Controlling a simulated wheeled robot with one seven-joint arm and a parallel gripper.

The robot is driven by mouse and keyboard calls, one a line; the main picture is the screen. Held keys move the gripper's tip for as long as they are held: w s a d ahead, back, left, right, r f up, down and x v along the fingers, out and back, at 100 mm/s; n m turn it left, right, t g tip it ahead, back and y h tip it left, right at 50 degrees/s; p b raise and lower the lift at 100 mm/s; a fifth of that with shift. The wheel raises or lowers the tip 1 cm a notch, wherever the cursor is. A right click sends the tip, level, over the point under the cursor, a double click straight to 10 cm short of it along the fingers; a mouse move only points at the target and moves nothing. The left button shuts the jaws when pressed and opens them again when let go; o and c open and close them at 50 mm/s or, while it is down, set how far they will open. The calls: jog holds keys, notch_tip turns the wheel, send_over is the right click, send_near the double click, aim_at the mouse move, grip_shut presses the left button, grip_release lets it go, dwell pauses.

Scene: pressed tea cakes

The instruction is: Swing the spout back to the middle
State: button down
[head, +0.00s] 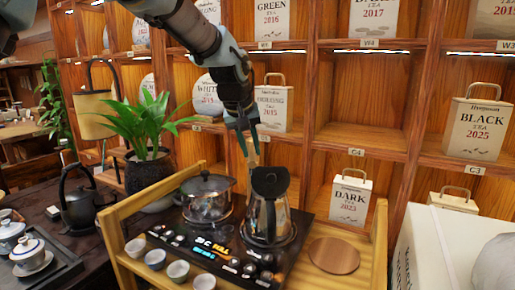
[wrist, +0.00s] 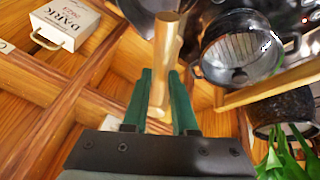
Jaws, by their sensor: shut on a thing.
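The spout (wrist: 166,45) is a tan, rod-like piece in the wrist view, running up between the two green fingers. My gripper (wrist: 160,72) is shut on it, with a finger on each side. In the head view my gripper (head: 250,150) hangs down behind and just above the glass kettle (head: 268,212). There the spout is mostly hidden by the fingers and the kettle, so its exact angle cannot be told.
A lidded glass pot (head: 206,198) and the kettle stand on a black cooker (head: 235,262) in a wooden tray (head: 115,255). Several small cups (head: 178,270) line its front. A round wooden board (head: 334,256) lies right. Shelves (head: 365,135) with tea boxes stand close behind; a plant (head: 145,130) is left.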

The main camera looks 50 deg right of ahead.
jog(key=shift+w+a+m+g+p, duration=0.2)
jog(key=shift+w+a+m+g, duration=0.15)
jog(key=shift+w+m, duration=0.45)
jog(key=shift+w+a+m+g+p, duration=0.2)
jog(key=shift+w+a+m+g, duration=0.25)
jog(key=shift+m, duration=0.55)
jog(key=shift+w+a+m+g+p, duration=0.2)
jog(key=shift+w+m+g, duration=0.1)
jog(key=shift+w+m, duration=0.55)
jog(key=c, duration=0.7)
grip_release()
jog(key=shift+r, duration=0.1)
jog(key=b+v, duration=0.2)
jog(key=v, duration=0.8)
jog(key=shift+a+r, duration=0.2)
jog(key=shift+r, duration=0.1)
jog(key=shift+w, duration=0.1)
